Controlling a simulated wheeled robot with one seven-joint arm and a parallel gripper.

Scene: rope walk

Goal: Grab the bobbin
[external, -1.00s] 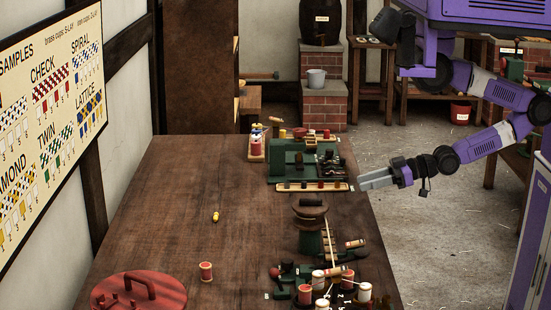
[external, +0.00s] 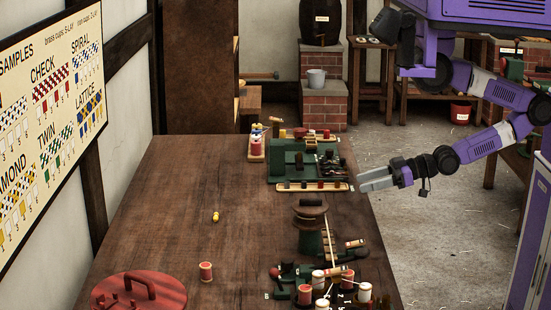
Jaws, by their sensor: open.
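A red bobbin with pale ends (external: 206,271) stands upright on the bare front part of the brown table. Several more red and white bobbins (external: 318,281) stand close together at the front right; the picture does not tell which bobbin is meant. A small yellow piece (external: 215,217) lies near the table's middle. My gripper (external: 362,184) is open and empty, reaching in from the right. It appears at the table's right edge, pointing left, apart from every bobbin. Its height above the table is hard to judge.
A green machine (external: 287,160) with a tray of pegs (external: 337,188) stands at the back right of the table (external: 165,215). A dark-topped green post (external: 309,213) stands in front of it. A red lid with a handle (external: 139,294) is front left. The middle left is mostly clear.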

